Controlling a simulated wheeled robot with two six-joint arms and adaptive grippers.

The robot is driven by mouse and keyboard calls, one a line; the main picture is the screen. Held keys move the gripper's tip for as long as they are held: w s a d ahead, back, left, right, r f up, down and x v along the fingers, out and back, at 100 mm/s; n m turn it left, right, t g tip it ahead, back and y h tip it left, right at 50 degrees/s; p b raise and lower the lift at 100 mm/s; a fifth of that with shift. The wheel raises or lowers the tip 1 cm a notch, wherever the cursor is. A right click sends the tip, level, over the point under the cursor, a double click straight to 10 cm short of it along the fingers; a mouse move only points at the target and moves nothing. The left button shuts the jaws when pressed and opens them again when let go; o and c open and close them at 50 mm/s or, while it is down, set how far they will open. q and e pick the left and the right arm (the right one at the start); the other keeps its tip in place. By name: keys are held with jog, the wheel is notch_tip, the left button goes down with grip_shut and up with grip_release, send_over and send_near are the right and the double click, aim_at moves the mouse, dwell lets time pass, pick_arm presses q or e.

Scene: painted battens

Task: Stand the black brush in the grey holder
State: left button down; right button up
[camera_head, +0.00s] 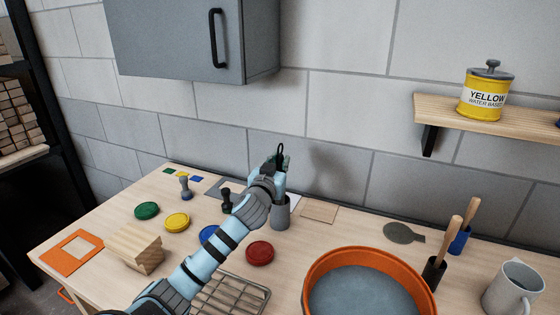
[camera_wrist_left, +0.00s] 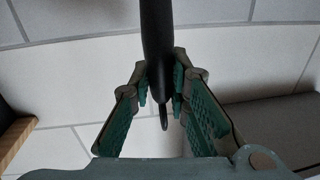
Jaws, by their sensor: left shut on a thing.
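My left gripper (camera_head: 277,166) is above the back middle of the table, shut on the black brush. The brush's dark handle end (camera_head: 281,148) sticks up past the fingers in the head view. In the left wrist view the black handle (camera_wrist_left: 155,45) runs between the two green-padded fingers (camera_wrist_left: 160,85), with a small loop at its end. The grey holder (camera_head: 281,213) stands on the table just below the gripper, partly covered by my arm. The brush's lower part is hidden, so I cannot tell whether it is inside the holder. My right gripper is not in view.
An orange basin (camera_head: 316,272) stands at the front. Wooden-handled brushes stand in a blue holder (camera_head: 459,241) and a black holder (camera_head: 434,272) beside a grey mug (camera_head: 513,289). Coloured discs, a wooden block (camera_head: 135,249) and a wire rack (camera_head: 245,291) lie near my arm. A cabinet (camera_head: 175,45) hangs above.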

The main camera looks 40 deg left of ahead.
pick_arm(q)
jog(key=shift+f+b, duration=0.3)
jog(key=shift+f, duration=0.45)
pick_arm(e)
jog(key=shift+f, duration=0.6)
pick_arm(q)
jog(key=shift+r, duration=0.1)
jog(key=c, duration=1.4)
grip_release()
jog(key=shift+c, duration=0.2)
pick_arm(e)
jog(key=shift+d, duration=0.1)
pick_arm(q)
jog(key=shift+s, duration=0.1)
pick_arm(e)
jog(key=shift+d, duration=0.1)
pick_arm(q)
jog(key=v, duration=1.2)
